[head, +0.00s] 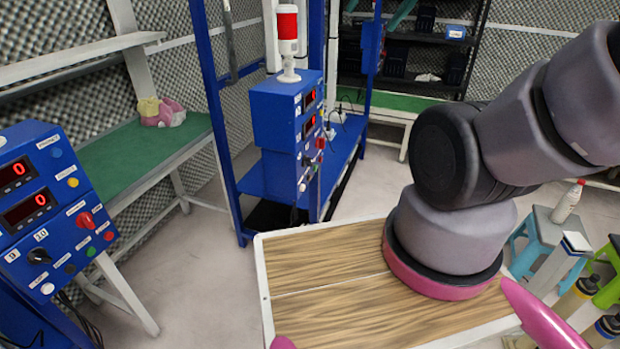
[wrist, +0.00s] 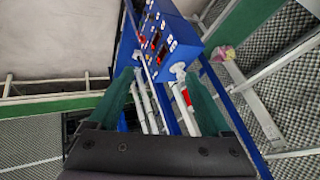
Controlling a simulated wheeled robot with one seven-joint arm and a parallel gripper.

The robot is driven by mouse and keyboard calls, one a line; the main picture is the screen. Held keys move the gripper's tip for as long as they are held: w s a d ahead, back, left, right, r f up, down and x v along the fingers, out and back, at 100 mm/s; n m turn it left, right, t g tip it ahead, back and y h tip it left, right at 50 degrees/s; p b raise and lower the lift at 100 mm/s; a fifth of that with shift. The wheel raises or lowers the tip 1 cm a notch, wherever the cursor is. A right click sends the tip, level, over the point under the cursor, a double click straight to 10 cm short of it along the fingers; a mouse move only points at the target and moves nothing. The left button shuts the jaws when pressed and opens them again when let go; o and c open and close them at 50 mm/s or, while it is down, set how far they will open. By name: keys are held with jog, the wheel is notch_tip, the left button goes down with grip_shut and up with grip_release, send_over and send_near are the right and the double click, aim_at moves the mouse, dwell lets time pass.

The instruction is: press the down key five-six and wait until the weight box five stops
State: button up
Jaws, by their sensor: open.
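A blue control box (head: 40,205) stands at the left, with two red displays each showing 0, a red knob (head: 86,219), a dark knob and several small coloured buttons with labels too small to read. A second blue control box (head: 290,125) stands on a blue frame in the middle, also with red displays and buttons, seen at a slant. I cannot tell which button is down key five-six, nor pick out weight box five. My gripper (wrist: 160,88) is open and empty in the wrist view, with green fingers. A blue box (wrist: 172,28) with red displays shows beyond the fingers, apart from them.
A red and white beacon (head: 288,35) tops the middle box. A green-topped bench (head: 135,160) with a pink and yellow bundle (head: 160,112) stands behind left. Dark shelves (head: 405,60) stand at the back. Stools and a bottle (head: 567,202) are at the right. Grey floor lies between.

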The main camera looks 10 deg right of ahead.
grip_shut()
dwell(1.8)
